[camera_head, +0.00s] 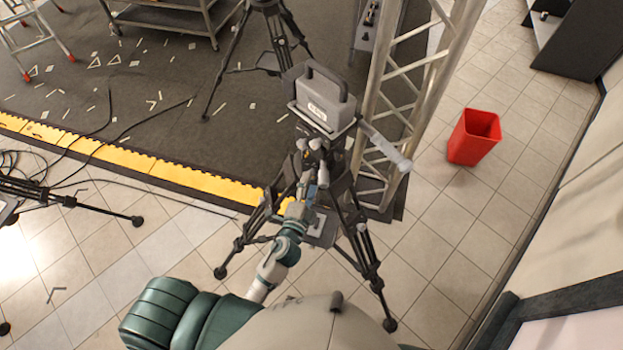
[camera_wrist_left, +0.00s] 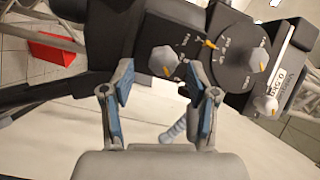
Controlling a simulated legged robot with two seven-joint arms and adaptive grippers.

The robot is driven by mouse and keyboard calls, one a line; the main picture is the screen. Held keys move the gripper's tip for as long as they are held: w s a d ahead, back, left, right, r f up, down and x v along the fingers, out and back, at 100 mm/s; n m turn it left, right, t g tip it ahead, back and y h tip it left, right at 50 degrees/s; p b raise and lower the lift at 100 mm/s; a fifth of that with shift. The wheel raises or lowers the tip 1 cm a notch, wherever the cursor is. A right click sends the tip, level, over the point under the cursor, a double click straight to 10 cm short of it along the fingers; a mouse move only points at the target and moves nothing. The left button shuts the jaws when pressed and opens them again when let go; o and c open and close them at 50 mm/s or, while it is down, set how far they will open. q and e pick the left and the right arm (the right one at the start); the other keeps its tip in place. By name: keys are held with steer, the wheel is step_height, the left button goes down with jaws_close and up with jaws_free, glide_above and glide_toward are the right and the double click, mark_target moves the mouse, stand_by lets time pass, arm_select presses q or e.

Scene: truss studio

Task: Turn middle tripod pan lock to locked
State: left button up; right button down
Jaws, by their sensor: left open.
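The middle tripod (camera_head: 345,205) stands upright with a grey handled camera box (camera_head: 325,95) on its head. My left gripper (camera_head: 313,178) reaches up to the tripod head from below. In the left wrist view the left gripper (camera_wrist_left: 160,78) is open, its blue-padded fingers apart. A grey knob with a yellow mark (camera_wrist_left: 158,60) sits on a dark panel just beyond and between the fingertips, with no clear contact. To its right is a round dark dial (camera_wrist_left: 235,52) with another grey knob. A third knob (camera_wrist_left: 273,104) is farther right.
A metal truss (camera_head: 415,75) rises close behind the tripod on the right. A red bin (camera_head: 473,136) stands on the tiles farther right. Another tripod (camera_head: 268,40) is behind. Cables and tripod legs (camera_head: 70,202) lie at the left.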

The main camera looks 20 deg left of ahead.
arm_select(q)
steer(key=s, duration=0.5)
steer(key=shift+s, duration=0.35)
steer(key=s+a+f+n+g+b, duration=0.1)
steer(key=s+f+n+g+b, duration=0.3)
steer(key=f, duration=1.7)
steer(key=s+a+f+n+g, duration=0.1)
steer(key=s+f+g, duration=0.45)
steer(key=f, duration=1.55)
steer(key=s+a+f+n+g+b, duration=0.1)
steer(key=s+a+f+n+g, duration=0.2)
steer(key=s+f, duration=0.7)
steer(key=s+a+f+n+g+b, duration=0.2)
steer(key=s+a+f+n+g, duration=0.2)
steer(key=s+f, duration=0.6)
steer(key=s+a, duration=0.1)
steer(key=s, duration=0.6)
steer(key=shift+a+f+y, duration=0.25)
steer(key=shift+a+y, duration=0.05)
steer(key=shift+a, duration=0.05)
steer(key=shift+g, duration=0.25)
